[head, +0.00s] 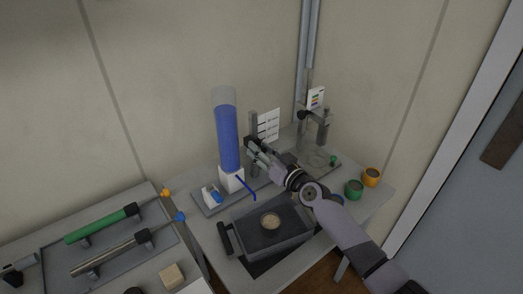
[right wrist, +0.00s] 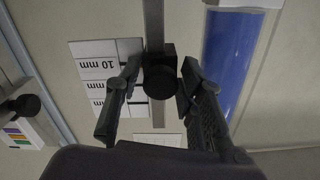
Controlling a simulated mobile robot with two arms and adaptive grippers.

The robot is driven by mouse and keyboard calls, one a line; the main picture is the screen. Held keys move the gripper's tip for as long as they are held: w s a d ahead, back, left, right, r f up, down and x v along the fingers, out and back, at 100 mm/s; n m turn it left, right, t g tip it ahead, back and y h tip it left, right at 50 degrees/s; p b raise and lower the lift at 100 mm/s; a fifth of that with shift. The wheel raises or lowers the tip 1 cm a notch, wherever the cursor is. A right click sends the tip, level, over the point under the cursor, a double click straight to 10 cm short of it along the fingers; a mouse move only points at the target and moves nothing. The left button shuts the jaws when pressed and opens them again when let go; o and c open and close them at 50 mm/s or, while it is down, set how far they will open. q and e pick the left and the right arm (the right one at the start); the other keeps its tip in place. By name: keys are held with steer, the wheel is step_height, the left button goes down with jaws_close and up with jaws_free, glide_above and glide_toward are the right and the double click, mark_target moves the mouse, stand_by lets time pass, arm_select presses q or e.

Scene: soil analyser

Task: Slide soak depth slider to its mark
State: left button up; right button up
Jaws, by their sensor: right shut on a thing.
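The soak depth slider is a black block with a round knob (right wrist: 160,82) on a grey upright post, seen close up in the right wrist view. The post (head: 253,122) also shows in the head view, beside the blue column. A white scale card (right wrist: 92,66) with black lines and mm labels, one reading "10 mm", is beside the post; it also shows in the head view (head: 269,125). My right gripper (right wrist: 157,85) is shut on the slider knob, one finger on each side. In the head view my right gripper (head: 253,147) partly hides the slider. My left gripper is not in view.
A clear tube of blue liquid (head: 228,135) stands just left of the post. A stand with a coloured card (head: 316,98) is to the right. Green (head: 354,189) and orange (head: 371,177) cups stand at the right edge. A dark box (head: 272,237) is in front.

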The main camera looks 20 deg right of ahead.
mark_target(254, 128)
jaws_close()
step_height(254, 128, up, 6)
steer(key=p, duration=0.5)
steer(key=shift+r, duration=0.1)
steer(key=o, duration=0.8)
jaws_free()
steer(key=shift+c, duration=0.2)
